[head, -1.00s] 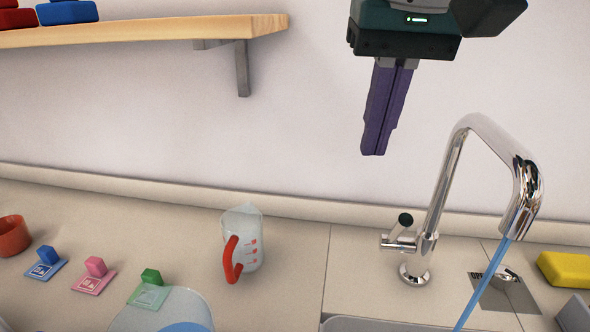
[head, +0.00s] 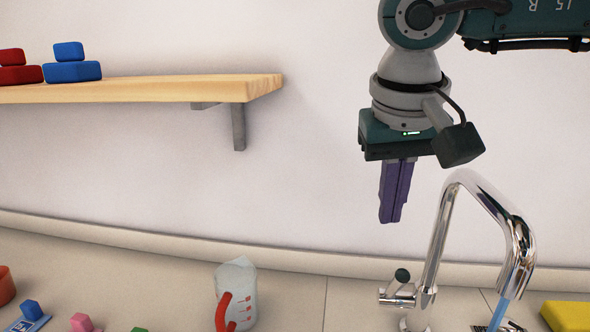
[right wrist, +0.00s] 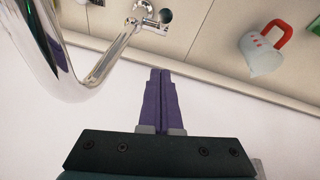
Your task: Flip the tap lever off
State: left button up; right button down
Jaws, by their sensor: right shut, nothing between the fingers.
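The chrome tap (head: 436,238) stands at the back of the counter on the right, with a blue stream (head: 497,315) falling from its spout. Its side lever (head: 401,277) has a dark end cap and points up on the left of the tap body. The lever also shows near the top of the right wrist view (right wrist: 165,16). My right gripper (head: 389,221) has purple fingers pressed together and points down. It is empty, above and slightly left of the lever, apart from it. My left gripper is in neither view.
A clear measuring jug (head: 238,290) with a red handle stands left of the tap. A yellow sponge-like block (head: 568,316) lies to the right. A wooden shelf (head: 180,88) with red and blue blocks juts from the wall at upper left. Small coloured tags sit at lower left.

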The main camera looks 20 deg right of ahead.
aim_at(393, 289)
jog(key=f, duration=0.2)
jog(key=s+f+p, duration=0.1)
jog(key=f, duration=0.1)
jog(key=shift+s+f, duration=0.2)
jog(key=shift+f, duration=0.1)
jog(key=shift+s+a+f, duration=0.2)
jog(key=shift+s+f, duration=0.25)
jog(key=shift+s, duration=0.1)
